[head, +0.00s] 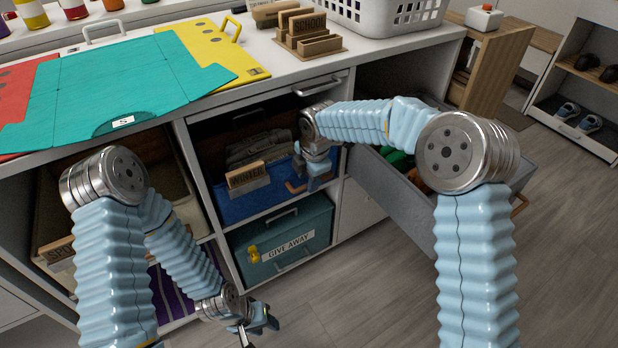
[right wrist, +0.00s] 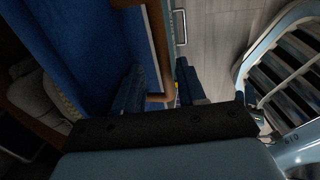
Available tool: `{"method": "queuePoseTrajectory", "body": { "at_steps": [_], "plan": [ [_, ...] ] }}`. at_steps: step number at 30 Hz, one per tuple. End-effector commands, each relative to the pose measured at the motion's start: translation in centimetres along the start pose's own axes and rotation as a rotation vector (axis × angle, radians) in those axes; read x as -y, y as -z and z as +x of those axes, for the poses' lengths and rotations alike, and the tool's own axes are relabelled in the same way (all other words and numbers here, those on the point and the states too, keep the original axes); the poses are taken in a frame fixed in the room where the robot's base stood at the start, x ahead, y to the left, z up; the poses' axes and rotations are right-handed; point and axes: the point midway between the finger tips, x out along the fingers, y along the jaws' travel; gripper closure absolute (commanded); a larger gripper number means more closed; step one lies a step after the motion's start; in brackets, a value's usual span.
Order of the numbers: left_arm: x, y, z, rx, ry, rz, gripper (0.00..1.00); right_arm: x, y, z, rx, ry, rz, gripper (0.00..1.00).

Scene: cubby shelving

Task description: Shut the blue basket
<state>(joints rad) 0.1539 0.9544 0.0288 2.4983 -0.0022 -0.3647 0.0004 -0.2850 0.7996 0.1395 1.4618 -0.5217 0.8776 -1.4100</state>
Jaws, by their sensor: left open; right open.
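The blue basket (head: 245,206) sits in the upper middle cubby, with folded dark clothes inside and a wooden WINTER tag on its front. I cannot tell exactly how far it stands out. Its brown handle (head: 295,188) shows at the right of its front. My right gripper (head: 308,176) is open at that handle. In the right wrist view the blue basket (right wrist: 85,45) fills the left, and its brown handle (right wrist: 158,98) lies between the open fingers of my right gripper (right wrist: 160,90). Contact is unclear. My left gripper (head: 258,332) is open and empty, low in front of the cubbies.
A grey drawer (head: 392,208) stands open to the right of the basket. A teal GIVE AWAY box (head: 285,232) fills the cubby below. The countertop holds a teal folded board (head: 120,85), a yellow folder (head: 215,50) and a white basket (head: 375,12). Floor at front right is clear.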

Motion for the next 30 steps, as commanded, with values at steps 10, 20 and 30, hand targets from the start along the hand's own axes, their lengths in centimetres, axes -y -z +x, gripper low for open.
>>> {"method": "queuePoseTrajectory", "body": {
  "at_steps": [10, 20, 30],
  "plan": [
    [0.0, 0.0, 0.0, 0.000, 0.000, 0.000, 0.60, 0.0, 0.0, -2.3, 0.000, 0.000, 0.000, 0.60],
    [-0.1, 0.0, -0.2, 0.000, 0.000, 0.000, 0.60, -0.1, 0.0, -9.6, 0.000, -0.001, 0.001, 0.60],
    [-0.1, 0.0, -0.2, 0.000, 0.000, 0.000, 0.60, -0.1, 0.0, -12.0, 0.000, 0.001, -0.001, 0.60]
  ]
}}
